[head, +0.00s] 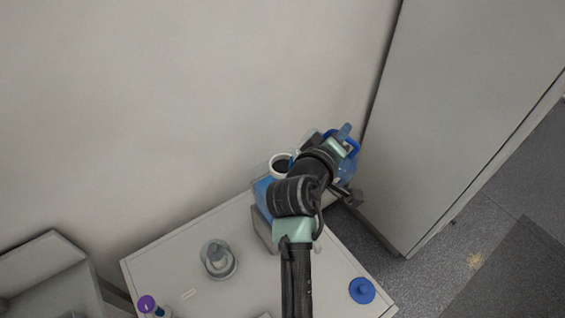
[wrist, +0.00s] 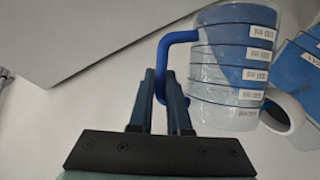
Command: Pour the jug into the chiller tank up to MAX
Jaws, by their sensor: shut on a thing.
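The clear jug (head: 347,172) with a blue rim is held up at the right of the tank in the head view. In the wrist view the jug (wrist: 232,75) shows level marks, upside-down labels and a blue handle (wrist: 180,37). My gripper (wrist: 165,88) is shut on that handle. The chiller tank (head: 262,193) has a white filler neck (head: 281,164), open and dark inside, and blue on its side. In the wrist view the tank (wrist: 303,68) and its neck (wrist: 284,112) are close beside the jug. My arm hides part of the tank. I see no stream; the jug's liquid level is unclear.
On the white table (head: 165,262) are a blue cap (head: 362,290) at the front right, a grey round item (head: 217,259) at the left and a purple-topped bottle (head: 148,304). A tall grey cabinet (head: 460,90) stands close to the right of the jug.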

